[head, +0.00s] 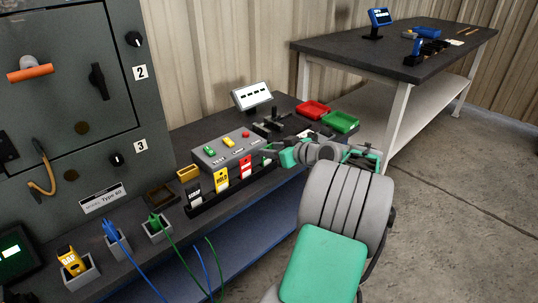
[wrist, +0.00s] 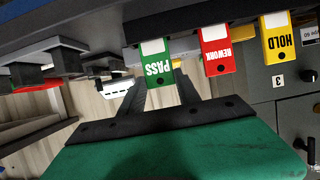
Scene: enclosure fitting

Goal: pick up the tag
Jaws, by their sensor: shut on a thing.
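In the head view my gripper (head: 268,155) is at the right end of the tag row and hides most of that tag.
A black-and-white tag (head: 193,184) is at the rack's left end. A grey button box (head: 210,153) stands behind the rack. Red (head: 313,109) and green (head: 341,121) trays are further back. A large grey cabinet (head: 60,100) stands left. Cables hang over the bench front.

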